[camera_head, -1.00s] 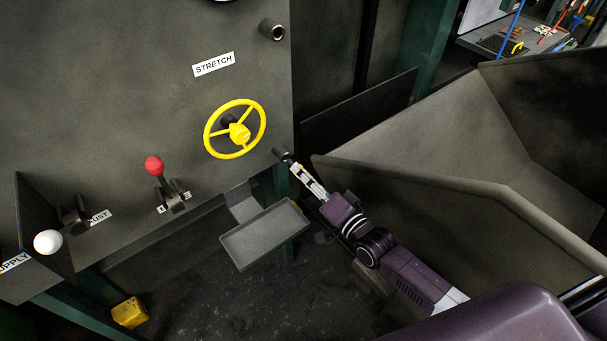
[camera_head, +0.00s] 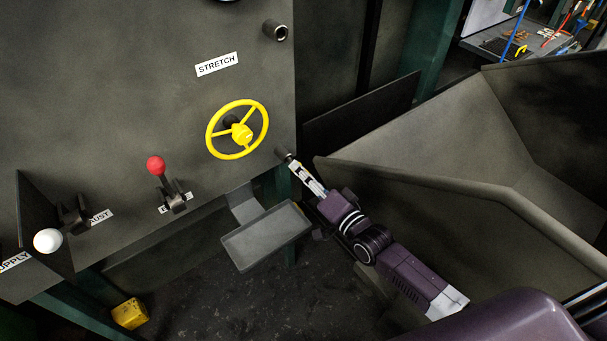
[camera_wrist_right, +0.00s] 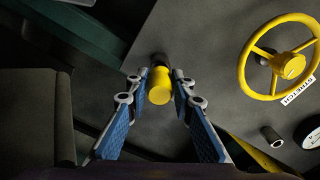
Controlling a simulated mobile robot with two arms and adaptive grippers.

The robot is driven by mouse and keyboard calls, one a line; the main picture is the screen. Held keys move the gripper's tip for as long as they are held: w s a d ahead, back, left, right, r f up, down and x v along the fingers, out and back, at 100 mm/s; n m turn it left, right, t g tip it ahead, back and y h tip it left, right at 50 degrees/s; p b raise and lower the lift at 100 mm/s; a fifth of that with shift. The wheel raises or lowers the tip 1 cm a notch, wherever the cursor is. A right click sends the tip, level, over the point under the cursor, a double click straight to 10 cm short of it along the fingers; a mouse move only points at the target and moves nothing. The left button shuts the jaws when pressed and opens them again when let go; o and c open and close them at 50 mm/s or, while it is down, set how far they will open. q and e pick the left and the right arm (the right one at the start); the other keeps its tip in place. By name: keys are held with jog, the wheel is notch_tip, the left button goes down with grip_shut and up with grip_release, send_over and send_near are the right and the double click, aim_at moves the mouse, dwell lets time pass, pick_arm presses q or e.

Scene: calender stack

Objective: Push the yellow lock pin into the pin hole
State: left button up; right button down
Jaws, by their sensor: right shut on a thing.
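The yellow lock pin (camera_wrist_right: 160,86) shows in the right wrist view as a yellow cylinder between the fingertips of my right gripper (camera_wrist_right: 160,82). The gripper is shut on it. Behind the pin, a dark round socket (camera_wrist_right: 159,60) shows on the grey panel, in line with the pin. How deep the pin sits in it is hidden. In the head view my right gripper (camera_head: 294,167) has its fingertips right at a short dark tube (camera_head: 282,154) low on the panel's right edge. The pin is hard to make out there. My left gripper is not in view.
A yellow handwheel (camera_head: 238,131) is left of the gripper. A second tube (camera_head: 275,31) is higher up. A red-knobbed lever (camera_head: 156,166) and a white knob (camera_head: 47,241) are further left. A grey tray (camera_head: 266,237) hangs below; a large grey hopper (camera_head: 440,150) stands right.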

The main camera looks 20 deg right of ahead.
jog(key=shift+b+x, duration=0.6)
jog(key=shift+x, duration=1)
jog(key=c, duration=1.6)
grip_release()
jog(key=shift+o, duration=0.7)
jog(key=shift+o, duration=0.7)
jog(key=shift+s, duration=0.1)
jog(key=shift+p+v, duration=0.7)
jog(key=shift+v, duration=0.45)
jog(key=p+v, duration=0.1)
jog(key=v, duration=0.3)
jog(key=shift+s+d+p, duration=0.1)
jog(key=shift+s+p, duration=0.15)
jog(key=shift+p, duration=0.15)
